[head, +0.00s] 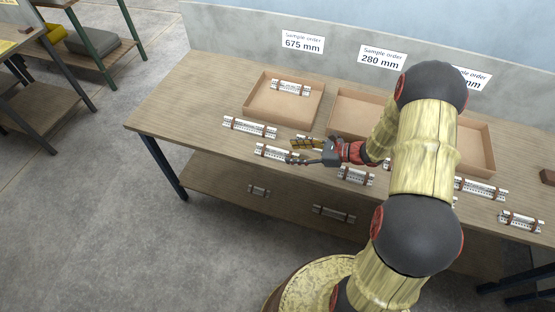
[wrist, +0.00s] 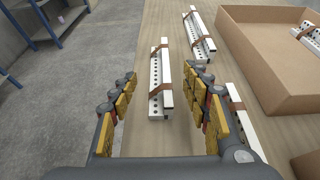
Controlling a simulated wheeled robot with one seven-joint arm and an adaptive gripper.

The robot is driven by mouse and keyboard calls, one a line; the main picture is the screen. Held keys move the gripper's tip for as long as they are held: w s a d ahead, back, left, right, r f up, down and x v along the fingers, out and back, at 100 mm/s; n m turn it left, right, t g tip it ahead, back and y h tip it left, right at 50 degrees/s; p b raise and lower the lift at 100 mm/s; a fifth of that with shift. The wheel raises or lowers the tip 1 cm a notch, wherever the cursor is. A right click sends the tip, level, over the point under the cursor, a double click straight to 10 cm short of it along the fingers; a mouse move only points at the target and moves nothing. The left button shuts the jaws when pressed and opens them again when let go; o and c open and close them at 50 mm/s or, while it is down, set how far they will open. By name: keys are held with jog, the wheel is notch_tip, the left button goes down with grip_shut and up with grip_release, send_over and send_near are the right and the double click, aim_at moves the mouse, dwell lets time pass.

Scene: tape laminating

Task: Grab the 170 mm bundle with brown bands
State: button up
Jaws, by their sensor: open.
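A pale bundle with two brown bands (head: 272,152) lies near the front edge of the workbench. In the wrist view this bundle (wrist: 155,75) lies lengthwise between my two fingers in the picture, with a gap on each side. My gripper (head: 293,151) is open and empty, reaching left over the bundle's right end; it also shows in the wrist view (wrist: 161,75). I cannot tell its height above the bundle. No length is readable on any bundle. The gripper partly hides the bundle's right end and another bundle behind it.
Another banded bundle (head: 250,127) lies behind and left, and others (head: 355,175) (head: 480,188) lie to the right. A cardboard tray (head: 258,110) behind holds one bundle (head: 291,88). A second tray (head: 345,110) stands beside it. Order signs (head: 303,42) stand at the back.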

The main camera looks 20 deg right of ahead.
jog(key=b, duration=0.3)
send_near(264, 151)
jog(key=x, duration=0.4)
jog(key=shift+w+a+f, duration=0.1)
jog(key=shift+a, duration=0.1)
jog(key=c, duration=0.4)
grip_shut()
